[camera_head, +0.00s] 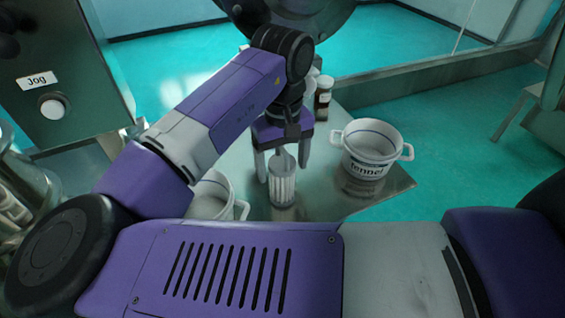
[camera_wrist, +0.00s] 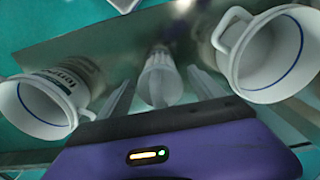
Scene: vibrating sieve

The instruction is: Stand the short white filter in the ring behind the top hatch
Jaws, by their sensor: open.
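The short white filter (camera_head: 283,187) is a ribbed white cylinder with a narrower top, standing upright on the metal table. In the wrist view the filter (camera_wrist: 160,78) lies between the two fingers. My gripper (camera_head: 282,165) points down over it and is open, with one finger on each side. Gaps show between the fingers (camera_wrist: 160,100) and the filter in the wrist view. The top hatch and the ring behind it cannot be made out in these views.
A white two-handled pot (camera_head: 372,150) stands right of the filter, and another white pot (camera_head: 212,198) stands left, partly behind my arm. A dark panel labelled Jog (camera_head: 75,95) is at upper left. The metal table (camera_head: 325,200) has bare room at front right.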

